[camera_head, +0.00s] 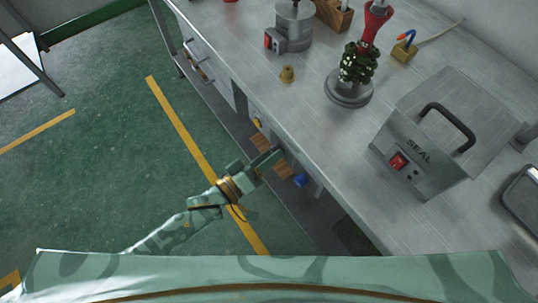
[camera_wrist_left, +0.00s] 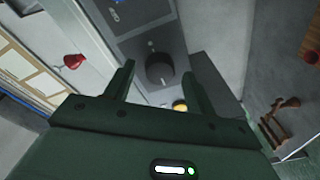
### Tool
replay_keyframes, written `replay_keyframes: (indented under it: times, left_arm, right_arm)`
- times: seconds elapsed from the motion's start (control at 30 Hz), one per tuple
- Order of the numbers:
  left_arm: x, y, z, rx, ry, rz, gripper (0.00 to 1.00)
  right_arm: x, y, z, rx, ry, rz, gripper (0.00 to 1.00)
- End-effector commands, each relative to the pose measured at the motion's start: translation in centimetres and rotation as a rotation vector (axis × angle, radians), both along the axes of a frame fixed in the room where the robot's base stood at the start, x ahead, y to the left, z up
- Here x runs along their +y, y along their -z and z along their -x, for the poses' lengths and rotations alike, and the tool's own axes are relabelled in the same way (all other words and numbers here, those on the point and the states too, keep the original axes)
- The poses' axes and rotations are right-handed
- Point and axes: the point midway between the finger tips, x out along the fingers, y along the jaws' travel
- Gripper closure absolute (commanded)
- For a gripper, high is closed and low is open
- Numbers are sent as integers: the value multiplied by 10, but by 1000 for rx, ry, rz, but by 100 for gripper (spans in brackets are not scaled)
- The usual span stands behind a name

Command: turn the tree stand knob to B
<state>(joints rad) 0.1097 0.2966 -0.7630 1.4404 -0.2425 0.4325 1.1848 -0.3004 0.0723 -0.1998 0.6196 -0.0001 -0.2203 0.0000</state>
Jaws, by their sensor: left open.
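A round black knob (camera_wrist_left: 160,68) sits on a dark grey panel (camera_wrist_left: 135,25) in the left wrist view. My left gripper (camera_wrist_left: 158,82) is open, its two dark fingers on either side of the knob in that view; I cannot tell whether they touch it. In the head view my left gripper (camera_head: 274,158) is at the front of the steel bench, below its top edge, and the knob is hidden there. Any letter marks at the knob are too small to read. A stand with a round grey base (camera_head: 349,92) holds a dark green tree (camera_head: 357,64) with a red top. My right gripper is out of view.
The steel bench top (camera_head: 310,113) carries a sealer box (camera_head: 430,135), a grey pot device (camera_head: 292,27) and a small brass piece (camera_head: 287,73). A yellow button (camera_wrist_left: 180,105) is close to the knob. The green floor (camera_head: 110,150) left of the bench is clear.

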Motion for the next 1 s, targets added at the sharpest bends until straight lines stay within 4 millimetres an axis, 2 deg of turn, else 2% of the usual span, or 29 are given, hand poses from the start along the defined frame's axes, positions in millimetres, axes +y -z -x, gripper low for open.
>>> replay_keyframes:
  times: [0.33,0.37,0.5,0.53,1.0]
  left_arm:
    - [-5,0,-4,1,0,-1,45]
    - [-5,0,-4,1,0,-1,48]
    - [-4,0,-4,1,-1,-1,87]
    - [-4,0,-4,1,-1,-1,90]
    - [-4,1,-4,-73,-1,-56,90]
  right_arm:
    - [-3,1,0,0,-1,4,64]
    - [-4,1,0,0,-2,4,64]
    - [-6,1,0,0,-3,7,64]
    - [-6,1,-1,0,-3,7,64]
    - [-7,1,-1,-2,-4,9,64]
